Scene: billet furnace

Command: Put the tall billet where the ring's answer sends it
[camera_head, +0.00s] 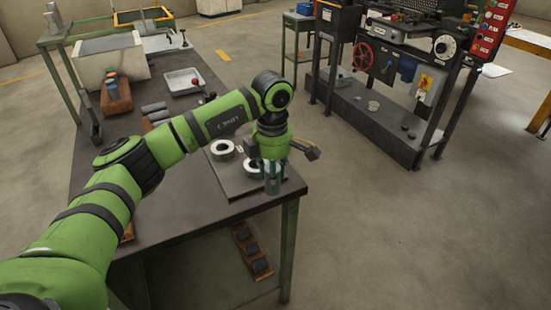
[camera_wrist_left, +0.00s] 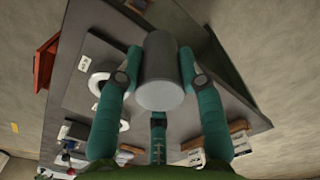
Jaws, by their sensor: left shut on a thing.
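My left gripper (camera_head: 272,178) is over the near right corner of the bench, close to a dark plate (camera_head: 235,182). In the left wrist view its teal fingers (camera_wrist_left: 158,85) are shut on a grey cylindrical billet (camera_wrist_left: 161,72), whose round end faces the camera. In the head view the fingers mostly hide this billet. A white ring (camera_head: 222,150) lies on the plate, and a second ring (camera_head: 252,166) is partly hidden by my gripper. One ring also shows left of the fingers in the left wrist view (camera_wrist_left: 98,81). My right gripper is out of view.
Several grey cylinders (camera_head: 154,107) lie on the bench behind my arm. A metal tray (camera_head: 184,81) and a pale trough (camera_head: 108,62) stand farther back. A low rack with dark pieces (camera_head: 252,250) is below the bench. A machine with a red handwheel (camera_head: 363,56) stands across open floor.

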